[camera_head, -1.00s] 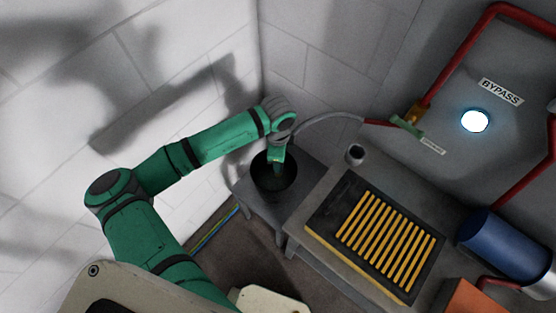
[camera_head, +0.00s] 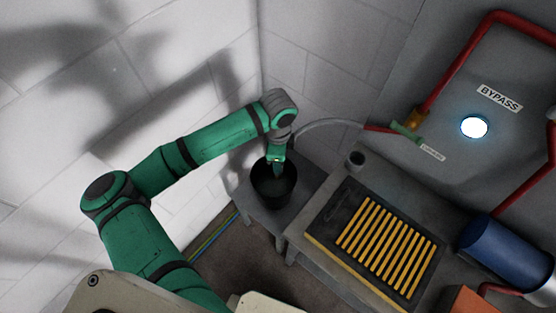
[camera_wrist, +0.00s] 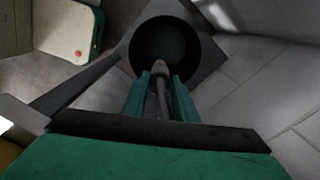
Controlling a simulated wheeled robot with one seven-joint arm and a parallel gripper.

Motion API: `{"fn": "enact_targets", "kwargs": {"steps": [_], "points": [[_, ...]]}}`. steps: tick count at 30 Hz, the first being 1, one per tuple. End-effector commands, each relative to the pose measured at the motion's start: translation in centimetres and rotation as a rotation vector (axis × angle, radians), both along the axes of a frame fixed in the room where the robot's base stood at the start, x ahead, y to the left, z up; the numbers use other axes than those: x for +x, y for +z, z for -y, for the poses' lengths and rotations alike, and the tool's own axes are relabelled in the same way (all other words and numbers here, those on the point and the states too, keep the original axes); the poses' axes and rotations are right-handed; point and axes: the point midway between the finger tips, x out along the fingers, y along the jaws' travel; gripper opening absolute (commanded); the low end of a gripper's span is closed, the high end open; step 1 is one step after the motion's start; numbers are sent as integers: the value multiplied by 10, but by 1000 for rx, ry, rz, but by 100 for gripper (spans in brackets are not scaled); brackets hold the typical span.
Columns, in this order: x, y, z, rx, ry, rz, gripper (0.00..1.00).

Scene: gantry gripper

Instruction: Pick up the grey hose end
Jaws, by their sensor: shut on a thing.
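The grey hose (camera_head: 330,123) arcs from the red pipe fitting on the wall to my wrist. Its end (camera_wrist: 158,70) shows in the wrist view as a grey tip between my fingers. My gripper (camera_head: 277,168) is shut on the hose end and points down over the dark bucket (camera_head: 274,202). In the wrist view, my green fingers (camera_wrist: 161,90) flank the hose end, and the round bucket (camera_wrist: 134,45) lies beyond its tip. The hose behind my wrist is hidden.
The bucket stands on a small grey table (camera_head: 245,198) in the wall corner. A bench to the right carries a yellow-slatted tray (camera_head: 320,225) and a small cup (camera_head: 355,158). A blue cylinder (camera_head: 500,250) and red pipes (camera_head: 450,70) are at the right.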

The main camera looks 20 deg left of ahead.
Motion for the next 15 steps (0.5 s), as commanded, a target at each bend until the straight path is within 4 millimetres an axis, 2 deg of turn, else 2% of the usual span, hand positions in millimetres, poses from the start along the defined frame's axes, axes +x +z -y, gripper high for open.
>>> {"fn": "enact_targets", "kwargs": {"steps": [5,15], "points": [[0,4,0,0,0,1,0],[0,29,0,-1,0,1,0]]}}
